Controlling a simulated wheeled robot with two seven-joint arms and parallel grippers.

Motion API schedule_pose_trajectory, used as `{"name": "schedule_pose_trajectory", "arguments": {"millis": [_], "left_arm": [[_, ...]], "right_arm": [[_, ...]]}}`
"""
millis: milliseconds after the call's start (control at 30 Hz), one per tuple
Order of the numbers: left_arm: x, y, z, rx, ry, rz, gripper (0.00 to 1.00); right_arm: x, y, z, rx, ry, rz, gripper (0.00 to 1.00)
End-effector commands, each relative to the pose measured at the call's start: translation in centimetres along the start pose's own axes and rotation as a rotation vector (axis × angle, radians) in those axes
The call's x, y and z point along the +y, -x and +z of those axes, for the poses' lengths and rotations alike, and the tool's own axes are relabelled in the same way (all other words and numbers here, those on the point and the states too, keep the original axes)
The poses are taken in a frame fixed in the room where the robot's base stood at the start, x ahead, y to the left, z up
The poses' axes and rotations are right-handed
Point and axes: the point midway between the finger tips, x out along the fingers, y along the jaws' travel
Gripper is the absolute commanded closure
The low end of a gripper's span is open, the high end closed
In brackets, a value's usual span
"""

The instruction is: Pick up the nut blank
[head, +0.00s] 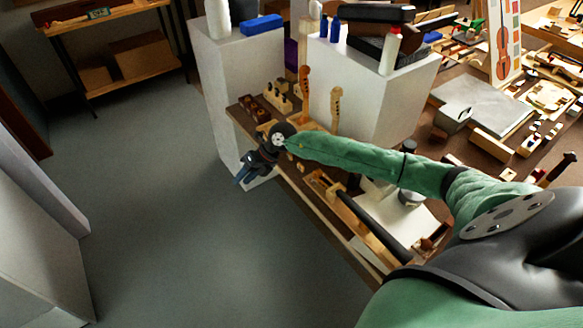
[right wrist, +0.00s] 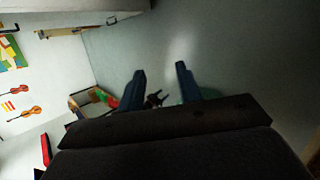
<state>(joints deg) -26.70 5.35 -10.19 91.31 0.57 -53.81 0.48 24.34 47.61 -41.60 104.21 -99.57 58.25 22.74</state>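I cannot pick out the nut blank in either view; it is too small to tell or hidden. My right gripper (head: 243,176) is at the end of the green-sleeved arm, past the left edge of the brown workbench (head: 337,228), beside a white pedestal. In the right wrist view its two dark blue fingers (right wrist: 161,84) stand apart with nothing between them. They point toward open floor and a pale wall. My left gripper is in neither view.
Small wooden blocks (head: 279,98) and upright scroll-topped violin necks (head: 336,108) stand at the bench's far end. Tall white pedestals (head: 222,80) rise behind, bearing bottles and boxes. A wooden shelf (head: 134,61) stands at the far left. The grey floor (head: 190,220) is clear.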

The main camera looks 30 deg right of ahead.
Motion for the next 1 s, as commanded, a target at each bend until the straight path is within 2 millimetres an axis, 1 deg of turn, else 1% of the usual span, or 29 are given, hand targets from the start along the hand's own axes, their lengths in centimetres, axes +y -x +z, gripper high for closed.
{"name": "schedule_pose_trajectory", "arguments": {"millis": [33,67,100,167,200,300,333,400,500,567,800,1000], "left_arm": [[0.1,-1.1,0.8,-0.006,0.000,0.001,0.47],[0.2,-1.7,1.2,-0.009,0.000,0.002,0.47],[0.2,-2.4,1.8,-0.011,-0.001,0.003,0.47],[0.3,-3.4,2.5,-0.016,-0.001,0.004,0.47],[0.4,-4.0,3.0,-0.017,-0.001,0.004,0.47],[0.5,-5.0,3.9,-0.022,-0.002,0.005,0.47],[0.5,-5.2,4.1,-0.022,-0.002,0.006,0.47],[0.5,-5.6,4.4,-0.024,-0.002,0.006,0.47],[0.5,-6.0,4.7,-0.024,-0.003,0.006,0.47],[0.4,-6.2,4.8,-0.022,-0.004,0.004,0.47],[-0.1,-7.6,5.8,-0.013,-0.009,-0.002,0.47],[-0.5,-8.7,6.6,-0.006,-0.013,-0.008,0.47]], "right_arm": [[-3.1,1.8,0.7,0.041,0.014,-0.113,0.65],[-4.9,2.8,0.8,0.070,0.016,-0.180,0.65],[-7.1,4.3,1.0,0.103,0.018,-0.266,0.65],[-10.1,6.5,1.3,0.147,0.013,-0.384,0.65],[-11.7,8.1,1.5,0.170,0.006,-0.453,0.65],[-14.9,11.3,1.8,0.216,-0.014,-0.590,0.65],[-15.5,12.1,1.8,0.226,-0.020,-0.619,0.65],[-16.6,13.4,1.9,0.243,-0.032,-0.671,0.65],[-17.4,14.1,1.8,0.255,-0.041,-0.705,0.65],[-17.7,14.1,1.7,0.257,-0.042,-0.710,0.65],[-18.9,12.7,1.2,0.256,-0.041,-0.707,0.65],[-19.4,12.1,1.0,0.257,-0.042,-0.707,0.65]]}}
